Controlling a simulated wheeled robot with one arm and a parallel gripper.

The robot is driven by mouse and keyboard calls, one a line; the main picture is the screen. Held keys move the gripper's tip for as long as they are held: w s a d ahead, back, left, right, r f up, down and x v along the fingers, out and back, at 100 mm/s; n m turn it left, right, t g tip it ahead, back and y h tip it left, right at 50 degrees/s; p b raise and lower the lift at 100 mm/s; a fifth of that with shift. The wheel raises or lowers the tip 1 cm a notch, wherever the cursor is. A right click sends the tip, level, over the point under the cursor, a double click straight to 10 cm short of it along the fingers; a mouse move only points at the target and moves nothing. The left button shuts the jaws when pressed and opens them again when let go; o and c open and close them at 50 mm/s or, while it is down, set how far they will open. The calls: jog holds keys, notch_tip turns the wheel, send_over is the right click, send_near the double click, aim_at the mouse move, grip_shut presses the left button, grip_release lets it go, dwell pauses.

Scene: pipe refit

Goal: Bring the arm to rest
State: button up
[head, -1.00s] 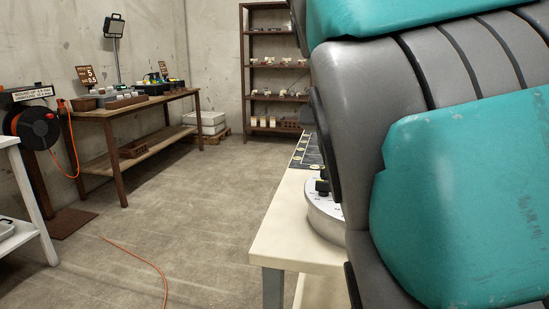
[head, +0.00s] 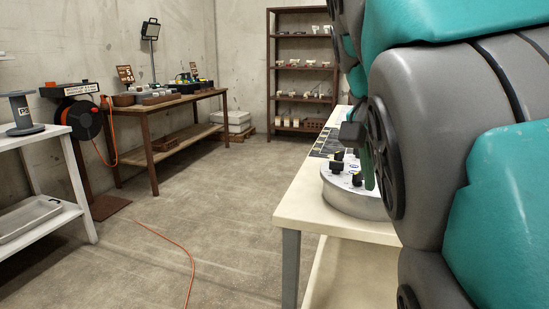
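My arm, in teal and grey, fills the right side of the head view, close to the camera. It hides part of the cream table (head: 295,205) behind it. A dark block (head: 351,135) shows at the arm's left edge, above the table; it may be part of my gripper. No fingertips can be made out, so I cannot tell whether the gripper is open or shut, or holds anything. A round light-grey unit (head: 350,199) with black knobs stands on the table below that block, partly hidden by the arm.
A dark printed mat (head: 328,143) lies farther back on the table. A brown workbench (head: 165,101) stands at the back left, a rack (head: 271,75) at the back wall. A white shelf unit (head: 75,190) with a spool (head: 21,112) is at left. An orange cable (head: 185,255) crosses open floor.

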jog(key=s+f+n+g+y, duration=0.1)
jog(key=s+f+n, duration=0.2)
jog(key=s+f, duration=0.4)
jog(key=s+a+f+n+g+y, duration=0.1)
jog(key=s+f, duration=0.6)
jog(key=f, duration=0.7)
jog(key=s+f+n+g+y, duration=0.1)
jog(key=s+f+n+g, duration=0.1)
jog(key=s+f+n, duration=0.3)
notch_tip(320, 180, down, 6)
jog(key=s, duration=0.3)
jog(key=shift+a+g, duration=0.3)
jog(key=shift+a, duration=0.1)
